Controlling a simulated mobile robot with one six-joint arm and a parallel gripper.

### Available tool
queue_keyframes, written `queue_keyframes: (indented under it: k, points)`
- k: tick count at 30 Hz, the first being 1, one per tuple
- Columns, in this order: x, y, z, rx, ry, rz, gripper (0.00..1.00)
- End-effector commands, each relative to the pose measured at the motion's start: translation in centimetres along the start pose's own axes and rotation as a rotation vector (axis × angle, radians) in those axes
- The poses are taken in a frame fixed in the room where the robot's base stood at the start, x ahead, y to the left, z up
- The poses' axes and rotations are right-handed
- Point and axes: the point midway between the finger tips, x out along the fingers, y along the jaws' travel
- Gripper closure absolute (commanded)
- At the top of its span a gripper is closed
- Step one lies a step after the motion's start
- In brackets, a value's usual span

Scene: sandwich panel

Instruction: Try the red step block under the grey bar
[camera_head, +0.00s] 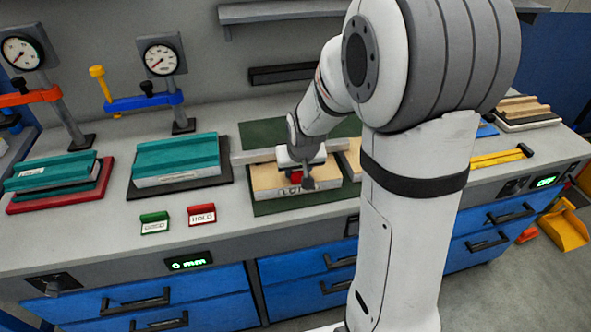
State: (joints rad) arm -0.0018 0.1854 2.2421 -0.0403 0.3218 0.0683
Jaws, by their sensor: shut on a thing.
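The grey bar (253,156) lies across the work mat, behind and partly hidden by my arm. My gripper (300,182) points down in front of the bar, over a pale wooden-faced panel (262,180) with lettering on its front edge. The gripper is shut on a small red piece, the red step block (291,177), of which only a little shows between the fingers. Whether the block touches the panel or reaches under the bar cannot be told from this view.
Teal-topped panels on a black mat (222,181) and a red tray (15,208) stand left, with gauges (160,59) behind. Green (154,223) and red HOLD (202,215) signs stand at the front. A yellow tool (500,158) lies right of my arm.

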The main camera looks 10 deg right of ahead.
Motion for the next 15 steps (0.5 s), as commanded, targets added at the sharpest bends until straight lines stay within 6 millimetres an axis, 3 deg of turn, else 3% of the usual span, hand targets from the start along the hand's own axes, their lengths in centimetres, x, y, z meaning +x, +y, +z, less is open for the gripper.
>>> queue_keyframes:
  k: [15]
  points:
    - [-0.6,0.0,1.5,0.0,0.0,0.0,0.87]
